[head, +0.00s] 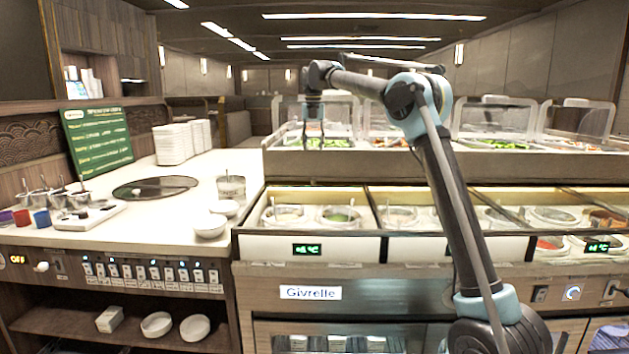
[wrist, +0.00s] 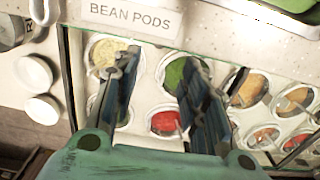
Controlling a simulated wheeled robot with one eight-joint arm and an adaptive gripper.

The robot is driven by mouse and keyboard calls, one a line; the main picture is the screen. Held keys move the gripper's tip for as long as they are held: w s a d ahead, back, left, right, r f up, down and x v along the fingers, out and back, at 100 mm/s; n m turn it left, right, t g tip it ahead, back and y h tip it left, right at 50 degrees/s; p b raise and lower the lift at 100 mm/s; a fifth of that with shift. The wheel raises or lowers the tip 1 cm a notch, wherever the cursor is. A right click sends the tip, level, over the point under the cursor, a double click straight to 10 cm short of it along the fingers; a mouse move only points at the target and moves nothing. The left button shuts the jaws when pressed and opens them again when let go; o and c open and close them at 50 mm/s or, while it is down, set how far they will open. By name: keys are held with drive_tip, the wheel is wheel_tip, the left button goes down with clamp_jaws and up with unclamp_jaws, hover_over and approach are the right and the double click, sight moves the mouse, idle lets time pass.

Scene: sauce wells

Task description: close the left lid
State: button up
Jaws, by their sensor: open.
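The left section of the sauce counter (head: 262,243) holds round wells, a pale one (head: 284,214) and a green one (head: 340,216). In the wrist view, a pale-yellow well (wrist: 110,52), a green well (wrist: 174,76) and a red well (wrist: 164,122) lie below my gripper. A thin dark green edge (wrist: 70,75) runs beside them, perhaps that of a clear lid; I cannot tell how far the left lid is open. My gripper (head: 313,132) points down above the back of the left section. It is open and empty, with its fingers (wrist: 158,85) apart and hiding some wells.
A salad bar with clear guards (head: 490,118) stands behind the wells. A "BEAN PODS" label (wrist: 130,17) lies on the ledge. White bowls (head: 210,226) and stacked plates (head: 174,143) stand on the left counter. More wells (head: 553,216) lie to the right.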

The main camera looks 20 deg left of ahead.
sight(314, 178)
wheel_tip(314, 178, down, 14)
drive_tip(key=shift+r, duration=0.1)
idle(0.4)
clamp_jaws()
